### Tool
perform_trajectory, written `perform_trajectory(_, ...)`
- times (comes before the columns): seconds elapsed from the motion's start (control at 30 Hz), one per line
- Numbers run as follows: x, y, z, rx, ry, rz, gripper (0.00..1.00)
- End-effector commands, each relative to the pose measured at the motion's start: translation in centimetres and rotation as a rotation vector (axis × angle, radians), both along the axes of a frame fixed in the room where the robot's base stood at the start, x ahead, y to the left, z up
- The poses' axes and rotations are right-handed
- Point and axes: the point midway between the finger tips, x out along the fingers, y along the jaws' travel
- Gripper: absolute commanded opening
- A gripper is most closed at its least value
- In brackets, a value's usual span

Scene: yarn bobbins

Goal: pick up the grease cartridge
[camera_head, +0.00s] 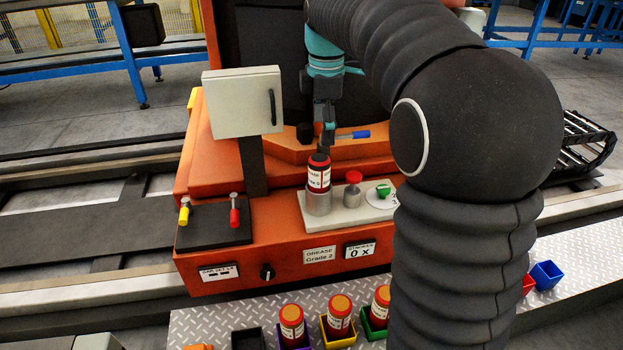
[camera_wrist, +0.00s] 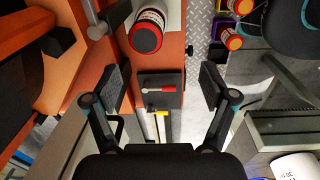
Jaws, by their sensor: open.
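A red grease cartridge (camera_head: 319,175) with a white label and dark top stands upright in a metal cup (camera_head: 319,203) on the orange machine. It also shows at the top of the wrist view (camera_wrist: 147,31). More cartridges with orange caps stand in bins along the front, among them one in a yellow bin (camera_head: 339,312). My gripper (camera_head: 322,142) is just above and behind the cartridge in the machine. In the wrist view my gripper (camera_wrist: 165,82) has its fingers wide apart with nothing between them. My arm hides part of the front row.
A grey box (camera_head: 243,102) on a post stands left of the cartridge. A red knob (camera_head: 353,177) and a dial with a green handle (camera_head: 383,191) are close on the right. A blue-handled tool (camera_head: 352,135) lies behind. Red and yellow levers (camera_head: 234,212) stand front left.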

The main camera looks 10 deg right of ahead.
Motion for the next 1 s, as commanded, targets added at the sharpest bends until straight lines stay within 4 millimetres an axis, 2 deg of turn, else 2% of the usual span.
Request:
perform_trajectory(0.03, 1.1, 0.0, -0.9, -0.002, 0.017, 0.048, 0.84)
perform_trajectory(0.1, 2.1, 0.0, -1.4, -0.005, 0.033, 0.111, 0.84)
perform_trajectory(0.23, 3.2, 0.0, -2.1, -0.005, 0.051, 0.181, 0.84)
perform_trajectory(0.37, 3.4, 0.0, -3.3, -0.006, 0.057, 0.201, 0.84)
perform_trajectory(0.7, 3.3, 0.0, -9.1, -0.005, 0.057, 0.199, 0.84)
perform_trajectory(1.0, 3.3, 0.0, -10.9, -0.006, 0.055, 0.199, 0.84)
